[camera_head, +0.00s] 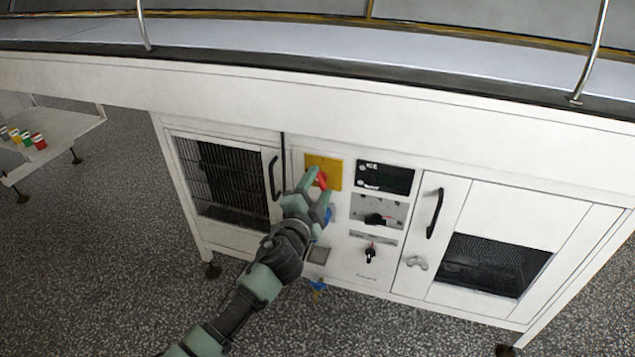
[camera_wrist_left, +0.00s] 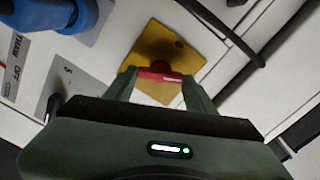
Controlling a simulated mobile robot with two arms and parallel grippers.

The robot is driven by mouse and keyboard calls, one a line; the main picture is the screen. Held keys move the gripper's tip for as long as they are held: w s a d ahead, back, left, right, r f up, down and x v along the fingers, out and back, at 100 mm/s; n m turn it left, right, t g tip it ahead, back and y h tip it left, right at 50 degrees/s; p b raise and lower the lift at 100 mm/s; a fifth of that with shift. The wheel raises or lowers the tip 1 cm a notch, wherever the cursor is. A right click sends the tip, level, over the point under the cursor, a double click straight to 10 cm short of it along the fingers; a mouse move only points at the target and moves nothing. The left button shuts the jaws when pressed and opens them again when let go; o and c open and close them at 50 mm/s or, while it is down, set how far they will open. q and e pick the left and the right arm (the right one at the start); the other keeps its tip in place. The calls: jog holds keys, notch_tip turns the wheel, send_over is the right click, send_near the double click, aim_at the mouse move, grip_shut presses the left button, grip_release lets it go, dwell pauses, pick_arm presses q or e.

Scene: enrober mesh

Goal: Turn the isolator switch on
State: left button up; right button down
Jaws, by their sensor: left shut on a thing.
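The isolator switch has a red handle (camera_head: 321,180) on a yellow plate (camera_head: 323,166), on the white front panel of the machine. My left gripper (camera_head: 314,184) reaches up to it and is shut on the red handle. In the left wrist view the red handle (camera_wrist_left: 159,75) lies across between the two fingertips of the left gripper (camera_wrist_left: 160,82), with the yellow plate (camera_wrist_left: 165,52) behind it. The fingers hide part of the handle in the head view. My right gripper is not in view.
Right of the plate are a black display (camera_head: 385,177) and black knobs (camera_head: 376,219). A blue connector (camera_wrist_left: 62,14) sits close to the gripper. A mesh door (camera_head: 228,180) is at left, another mesh panel (camera_head: 492,265) at right. A side table (camera_head: 55,150) holds small coloured items.

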pick_arm(q)
jog(key=m+p, duration=0.1)
jog(key=m, duration=0.4)
jog(key=shift+f, duration=0.15)
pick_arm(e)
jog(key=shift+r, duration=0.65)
pick_arm(q)
jog(key=shift+m, duration=0.3)
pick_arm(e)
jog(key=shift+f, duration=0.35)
pick_arm(q)
jog(key=o, duration=1.4)
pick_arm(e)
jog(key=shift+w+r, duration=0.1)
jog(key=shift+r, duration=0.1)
pick_arm(q)
jog(key=shift+s, duration=0.2)
jog(key=p+v, duration=0.1)
jog(key=v, duration=0.6)
jog(key=shift+s+p, duration=0.2)
jog(key=shift+p, duration=0.2)
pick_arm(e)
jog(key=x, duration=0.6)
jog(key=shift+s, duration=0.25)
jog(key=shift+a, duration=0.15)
